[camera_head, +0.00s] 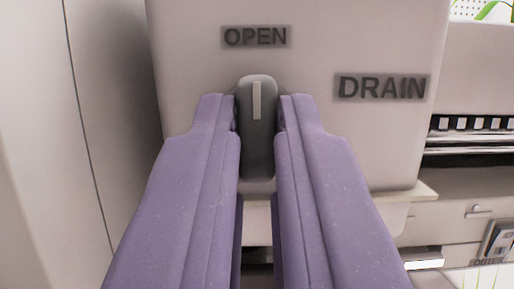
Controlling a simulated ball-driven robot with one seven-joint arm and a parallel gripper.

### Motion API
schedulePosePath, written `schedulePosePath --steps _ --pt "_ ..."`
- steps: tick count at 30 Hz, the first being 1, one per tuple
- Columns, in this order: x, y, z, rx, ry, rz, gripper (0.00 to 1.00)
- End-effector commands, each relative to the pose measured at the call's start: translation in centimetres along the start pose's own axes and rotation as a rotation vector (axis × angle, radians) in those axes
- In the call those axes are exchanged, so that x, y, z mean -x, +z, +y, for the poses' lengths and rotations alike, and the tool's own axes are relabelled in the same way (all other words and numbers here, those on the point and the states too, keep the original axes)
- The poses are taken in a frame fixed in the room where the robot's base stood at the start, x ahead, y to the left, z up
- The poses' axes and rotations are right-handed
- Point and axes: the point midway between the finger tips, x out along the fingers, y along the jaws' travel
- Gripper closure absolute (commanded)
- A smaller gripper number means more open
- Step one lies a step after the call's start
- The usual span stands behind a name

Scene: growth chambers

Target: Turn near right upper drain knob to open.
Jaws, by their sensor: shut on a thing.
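The drain knob (257,135) is a dark grey upright bar with a pale pointer line near its top. It sits on the front of a pale box (330,140). The line stands upright, just under the raised label OPEN (256,37). The label DRAIN (382,87) is to the right of the knob. My gripper (258,115) has two purple fingers, one on each side of the knob, shut on it. The fingers hide the knob's sides.
A pale wall panel (115,90) stands close on the left, with a dark seam. At the right are a dark slotted strip (470,124), a drawer handle (479,211) and a small card marked OUTER (495,245). A pale ledge (420,192) lies under the box.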

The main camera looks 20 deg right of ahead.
Motion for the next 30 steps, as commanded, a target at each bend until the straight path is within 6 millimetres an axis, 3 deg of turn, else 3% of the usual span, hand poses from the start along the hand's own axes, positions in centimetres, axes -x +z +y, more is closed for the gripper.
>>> schedulePosePath --steps 6,7,10,20,30 --pt "0.1 0.1 0.0 0.0 0.0 -0.004 1.0" --pt "0.1 0.1 0.0 0.0 0.0 -0.004 0.85" --pt "0.0 0.1 0.0 0.0 0.0 -0.003 0.62" --pt "0.3 0.0 0.0 0.0 -0.001 -0.002 0.61" --pt "5.9 -0.1 -0.1 0.001 -0.003 -0.003 0.61"
